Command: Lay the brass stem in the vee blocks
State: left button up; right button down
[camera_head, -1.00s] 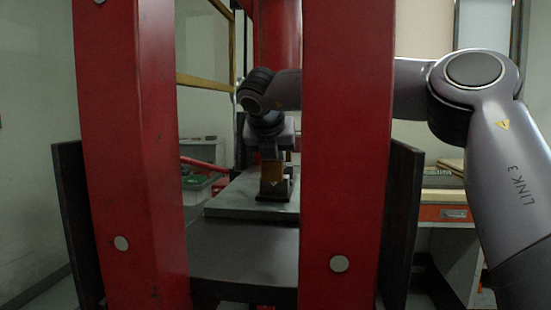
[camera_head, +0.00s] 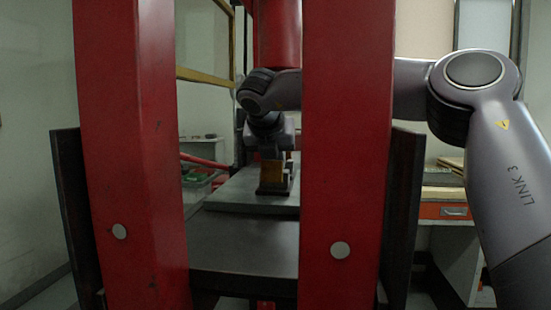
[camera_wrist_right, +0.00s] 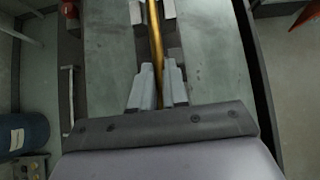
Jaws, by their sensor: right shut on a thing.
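The brass stem (camera_wrist_right: 155,38) runs up the right wrist view as a thin golden rod. My right gripper (camera_wrist_right: 159,74) is shut on it, with one grey finger on each side. In the head view my right gripper (camera_head: 272,150) is between the red posts, low over the plate, just above a dark vee block (camera_head: 273,189). Paired light grey pieces (camera_wrist_right: 138,12), which look like another vee block, flank the stem farther up the wrist view. I cannot tell whether the stem touches the blocks. My left gripper is not in view.
Two red press posts (camera_head: 130,150) (camera_head: 345,150) stand in front, with a narrow gap between them. The grey plate (camera_head: 235,195) lies on the dark press bed (camera_head: 245,240). A red cylinder (camera_head: 277,35) hangs above. A bench with an orange drawer (camera_head: 445,211) stands at the right.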

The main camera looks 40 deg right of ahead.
aim_at(272, 167)
jog(key=shift+f+b, duration=0.3)
jog(key=c, duration=1.1)
grip_release()
jog(key=shift+s, duration=0.1)
jog(key=shift+o, duration=0.2)
jog(key=shift+f, duration=0.1)
jog(key=shift+a+f, duration=0.1)
jog(key=shift+f, duration=0.05)
jog(key=v, duration=0.7)
jog(key=shift+r, duration=0.35)
